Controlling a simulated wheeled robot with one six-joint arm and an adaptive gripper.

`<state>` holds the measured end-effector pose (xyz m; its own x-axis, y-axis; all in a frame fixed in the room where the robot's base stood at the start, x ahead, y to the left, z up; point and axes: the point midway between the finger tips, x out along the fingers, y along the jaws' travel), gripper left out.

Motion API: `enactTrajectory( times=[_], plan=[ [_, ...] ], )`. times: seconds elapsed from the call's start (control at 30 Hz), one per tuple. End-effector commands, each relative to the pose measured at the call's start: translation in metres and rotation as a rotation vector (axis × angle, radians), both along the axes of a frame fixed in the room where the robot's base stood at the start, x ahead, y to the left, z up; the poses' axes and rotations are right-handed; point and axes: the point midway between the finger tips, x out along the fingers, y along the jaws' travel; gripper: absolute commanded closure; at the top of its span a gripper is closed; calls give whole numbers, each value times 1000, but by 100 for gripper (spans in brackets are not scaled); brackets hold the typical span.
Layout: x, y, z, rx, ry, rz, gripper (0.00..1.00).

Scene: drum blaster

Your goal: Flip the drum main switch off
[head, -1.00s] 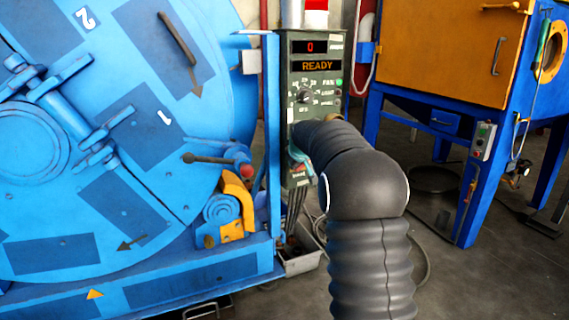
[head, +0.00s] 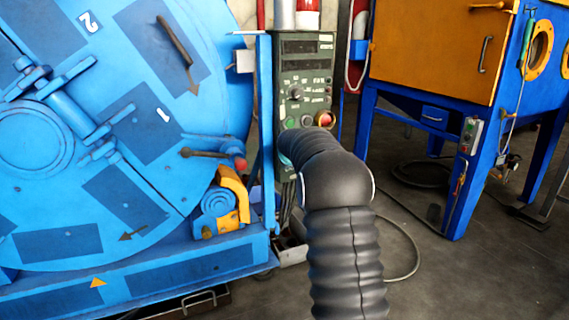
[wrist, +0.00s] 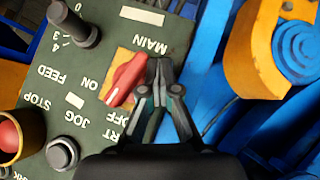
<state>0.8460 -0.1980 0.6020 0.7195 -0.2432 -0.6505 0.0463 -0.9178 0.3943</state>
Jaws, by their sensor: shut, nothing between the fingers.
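The main switch is a red rotary knob (wrist: 127,80) on a yellow plate, with MAIN, ON and OFF labels upside down around it in the wrist view. The knob lies slanted, its lower-left end near the OFF label. My gripper (wrist: 159,66) is shut and empty, with its fingertips just right of the knob's upper end. I cannot tell whether they touch it. In the head view my arm covers the switch and my gripper. The green control panel (head: 318,85) stands beside the big blue drum (head: 150,190), and its two displays (head: 300,47) are dark.
A red stop button in a yellow collar (wrist: 10,135), a black jog button (wrist: 62,153) and a feed knob (wrist: 85,30) are on the same panel. An orange bracket (wrist: 258,50) is at the right. A blue and orange cabinet (head: 430,55) stands right of the panel.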

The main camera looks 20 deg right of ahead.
Motion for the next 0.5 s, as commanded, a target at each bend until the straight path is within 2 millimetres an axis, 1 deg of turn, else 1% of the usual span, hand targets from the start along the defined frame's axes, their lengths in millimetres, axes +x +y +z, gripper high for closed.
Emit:
enactTrajectory(
  times=[0.2,0.5],
  plan=[
    [1,5,-8,1,1,8,100],
    [1,0,-13,0,-1,6,100]
  ],
)
